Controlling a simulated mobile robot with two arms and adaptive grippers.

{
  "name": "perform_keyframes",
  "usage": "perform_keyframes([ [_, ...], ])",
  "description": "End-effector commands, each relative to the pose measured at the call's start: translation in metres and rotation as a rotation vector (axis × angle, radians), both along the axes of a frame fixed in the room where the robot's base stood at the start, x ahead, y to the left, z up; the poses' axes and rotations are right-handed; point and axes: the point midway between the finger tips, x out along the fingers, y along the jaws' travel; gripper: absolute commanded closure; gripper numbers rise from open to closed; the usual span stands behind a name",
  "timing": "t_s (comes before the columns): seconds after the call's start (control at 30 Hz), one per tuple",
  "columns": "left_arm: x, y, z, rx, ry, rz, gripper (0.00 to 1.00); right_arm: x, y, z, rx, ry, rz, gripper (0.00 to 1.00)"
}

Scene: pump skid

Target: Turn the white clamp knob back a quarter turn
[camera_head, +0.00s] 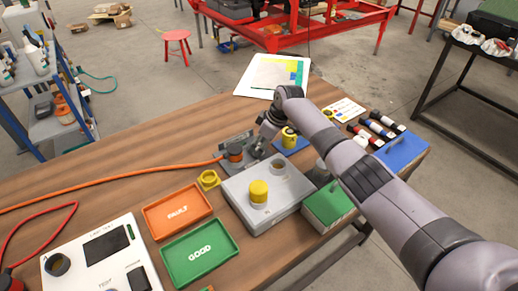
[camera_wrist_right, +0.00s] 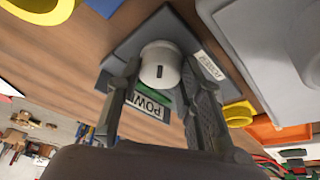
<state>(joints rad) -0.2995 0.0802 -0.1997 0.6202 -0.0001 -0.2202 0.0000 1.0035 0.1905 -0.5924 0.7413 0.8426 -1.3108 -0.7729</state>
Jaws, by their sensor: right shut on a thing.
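The white clamp knob (camera_wrist_right: 160,62) shows in the right wrist view, a round white cap with a small dark slot mark on its face. It sits on a grey clamp body (camera_wrist_right: 168,22) with a label partly reading "POW". My right gripper (camera_wrist_right: 160,78) has one finger on each side of the knob and is shut on it. In the head view, my right gripper (camera_head: 262,142) reaches down to the grey fixture (camera_head: 232,141) at the back of the bench; the knob is hidden there. My left gripper is not in view.
An orange hose (camera_head: 130,174) runs to the fixture from the left. A grey box (camera_head: 270,221) with a yellow cap stands in front. The orange FAULT tray (camera_head: 148,222) and green GOOD tray (camera_head: 171,272) lie nearby. A yellow part on a blue base (camera_head: 290,138) stands close right.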

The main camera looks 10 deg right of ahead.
Motion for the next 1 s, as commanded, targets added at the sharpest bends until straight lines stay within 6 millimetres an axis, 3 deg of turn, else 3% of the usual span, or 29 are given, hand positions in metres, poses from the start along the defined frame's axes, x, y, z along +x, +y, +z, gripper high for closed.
perform_keyframes([
  [0.67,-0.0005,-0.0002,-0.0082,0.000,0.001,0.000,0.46,0.0000,-0.0009,-0.0004,-0.004,0.001,0.061,0.94],
  [0.7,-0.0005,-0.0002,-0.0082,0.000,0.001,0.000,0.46,0.0000,-0.0009,-0.0004,-0.004,0.001,0.061,0.64],
  [1.0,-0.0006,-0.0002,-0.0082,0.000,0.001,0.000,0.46,0.0002,-0.0006,-0.0001,-0.002,0.001,0.059,0.46],
])
